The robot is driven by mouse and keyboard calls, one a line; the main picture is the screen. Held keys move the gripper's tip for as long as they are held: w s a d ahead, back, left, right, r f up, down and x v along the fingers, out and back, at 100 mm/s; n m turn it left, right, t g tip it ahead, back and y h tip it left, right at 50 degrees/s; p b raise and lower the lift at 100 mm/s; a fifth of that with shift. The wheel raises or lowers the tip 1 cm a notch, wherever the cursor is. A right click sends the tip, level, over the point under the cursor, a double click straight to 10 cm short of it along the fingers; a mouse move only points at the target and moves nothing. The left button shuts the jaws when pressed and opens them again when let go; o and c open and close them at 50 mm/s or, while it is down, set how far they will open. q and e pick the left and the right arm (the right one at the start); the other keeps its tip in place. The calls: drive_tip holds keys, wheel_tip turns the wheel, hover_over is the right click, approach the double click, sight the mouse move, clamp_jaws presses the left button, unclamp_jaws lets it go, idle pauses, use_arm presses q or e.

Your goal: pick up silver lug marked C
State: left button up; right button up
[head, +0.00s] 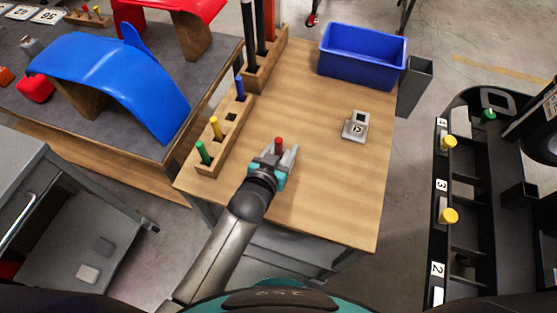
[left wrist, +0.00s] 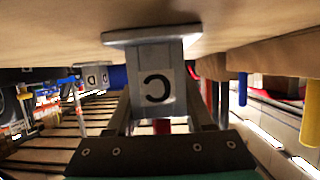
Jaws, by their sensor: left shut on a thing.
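The silver lug marked C (left wrist: 158,85) stands between the fingers of my left gripper (left wrist: 165,122) in the left wrist view, where the scene appears upside down. Its wide base plate (left wrist: 150,36) is at or very near the wooden tabletop; I cannot tell if they touch. My left gripper (head: 276,160) is shut on this lug. In the head view the gripper mostly hides the lug. A small red piece (head: 278,142) shows between the fingers; it also shows in the left wrist view (left wrist: 161,126). My right gripper is not in view.
A second silver lug (head: 355,127), marked D, stands to the right on the wooden table (head: 325,190). A blue bin (head: 362,56) is at the back right. A wooden rack (head: 222,140) with green, yellow and blue pegs stands left. The table's front right is clear.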

use_arm(q)
clamp_jaws()
drive_tip(key=shift+r, duration=0.1)
idle(0.3)
